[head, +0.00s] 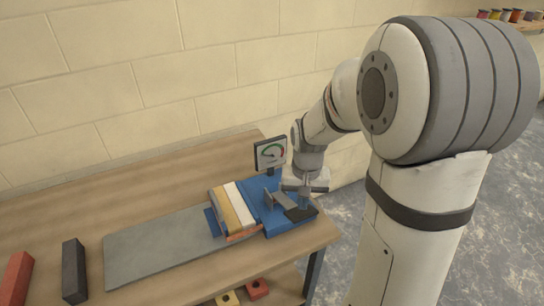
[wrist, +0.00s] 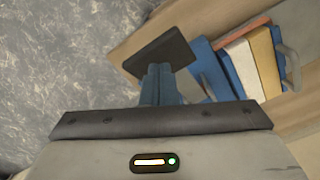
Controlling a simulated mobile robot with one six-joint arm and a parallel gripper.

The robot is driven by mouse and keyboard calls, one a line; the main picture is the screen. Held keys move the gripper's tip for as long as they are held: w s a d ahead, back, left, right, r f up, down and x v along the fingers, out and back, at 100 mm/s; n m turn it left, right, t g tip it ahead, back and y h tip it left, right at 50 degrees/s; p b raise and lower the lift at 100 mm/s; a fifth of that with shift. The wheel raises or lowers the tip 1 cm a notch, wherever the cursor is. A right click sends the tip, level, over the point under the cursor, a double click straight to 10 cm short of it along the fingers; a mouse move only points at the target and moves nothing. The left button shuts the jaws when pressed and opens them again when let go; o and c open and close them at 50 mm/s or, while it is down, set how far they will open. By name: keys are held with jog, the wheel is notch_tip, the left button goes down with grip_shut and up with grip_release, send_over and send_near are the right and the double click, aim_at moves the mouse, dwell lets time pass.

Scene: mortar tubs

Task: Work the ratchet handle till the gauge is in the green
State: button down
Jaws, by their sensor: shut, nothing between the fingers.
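A blue ratchet clamp (head: 263,205) stands at the right end of the table, with a stack of yellow, white and brown-orange boards (head: 232,209) at its left. A grey bar, seemingly the ratchet handle (head: 279,199), leads toward a flat dark plate (head: 297,215). The plate also shows in the wrist view (wrist: 163,50).
A grey slab (head: 160,245) lies left of the clamp. A black block (head: 74,270) and a red block (head: 16,278) lie at the left. Yellow and red blocks (head: 257,289) sit on a lower shelf. The wall is close behind the table.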

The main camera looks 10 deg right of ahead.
jog(key=shift+f, duration=0.15)
jog(key=shift+f+b, duration=4.05)
jog(key=shift+f, duration=0.9)
notch_tip(320, 180, up, 10)
jog(key=p, duration=0.7)
jog(key=shift+w+r+p, duration=0.1)
jog(key=shift+w+p, duration=0.05)
jog(key=shift+p, duration=0.15)
jog(key=shift+r, duration=0.3)
jog(key=s+r+n+t, duration=0.2)
jog(key=s+r+t, duration=0.1)
jog(key=s+r, duration=0.7)
jog(key=shift+s+r, duration=0.4)
jog(key=shift+s, duration=1.9)
